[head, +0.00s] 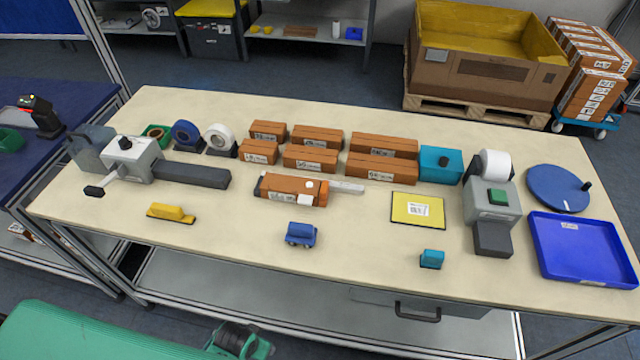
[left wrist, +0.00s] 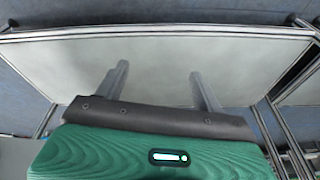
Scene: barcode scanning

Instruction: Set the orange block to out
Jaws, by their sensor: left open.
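A brown boxy unit (head: 285,188) with a white label and a small white knob lies near the middle of the table in the head view. An orange block (head: 323,194) sits at its right end, where a light grey bar (head: 347,187) sticks out to the right. I cannot tell whether the block is apart from the unit or part of it. My left gripper (left wrist: 161,84) is open and empty in the left wrist view, over a pale bare surface, with no task object near its fingers. My right gripper is not in view.
Brown cartons (head: 383,168) stand in rows behind the unit. A blue toy-like piece (head: 301,234) and a yellow one (head: 171,212) lie in front. A grey device with a dark bar (head: 190,174) is left; a blue tray (head: 583,248) is right. The table's front strip is mostly clear.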

